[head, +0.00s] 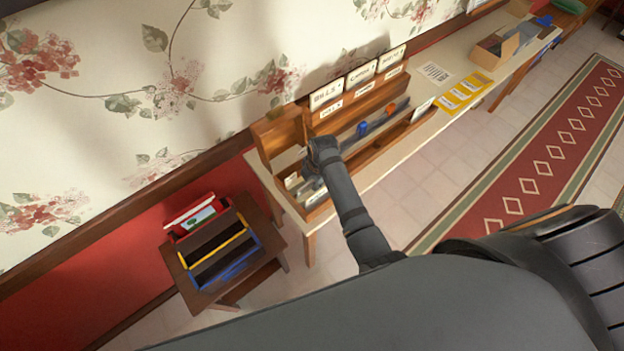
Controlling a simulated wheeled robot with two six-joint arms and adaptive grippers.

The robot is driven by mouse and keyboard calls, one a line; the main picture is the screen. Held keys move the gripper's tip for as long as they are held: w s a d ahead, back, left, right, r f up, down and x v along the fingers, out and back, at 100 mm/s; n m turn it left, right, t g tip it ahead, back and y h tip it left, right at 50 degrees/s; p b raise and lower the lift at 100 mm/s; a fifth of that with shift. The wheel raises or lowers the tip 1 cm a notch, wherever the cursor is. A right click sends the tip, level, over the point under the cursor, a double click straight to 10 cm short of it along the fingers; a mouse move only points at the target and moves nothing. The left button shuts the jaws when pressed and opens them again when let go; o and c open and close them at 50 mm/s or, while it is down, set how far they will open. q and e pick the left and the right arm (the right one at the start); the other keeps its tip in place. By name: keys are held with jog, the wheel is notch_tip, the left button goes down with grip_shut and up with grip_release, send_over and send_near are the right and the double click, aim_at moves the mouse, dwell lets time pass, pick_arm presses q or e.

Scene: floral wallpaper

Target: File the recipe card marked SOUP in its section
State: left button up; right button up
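A wooden organizer (282,134) stands on a long narrow table against the wall. White label cards, including one that seems to read BILLS (326,95), stand along its back. I cannot make out a card marked SOUP. My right gripper (318,150) is over the left part of the organizer, seen from behind; its fingers are hidden, so its opening and any held card cannot be told. My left gripper is out of view.
The long table (400,148) also bears a printed sheet (435,72), a yellow sheet (466,90) and an open cardboard box (490,52).

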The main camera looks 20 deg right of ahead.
jog(key=shift+r, duration=0.2)
jog(key=v, duration=1.1)
jog(key=shift+r, duration=0.25)
jog(key=shift+s, duration=0.1)
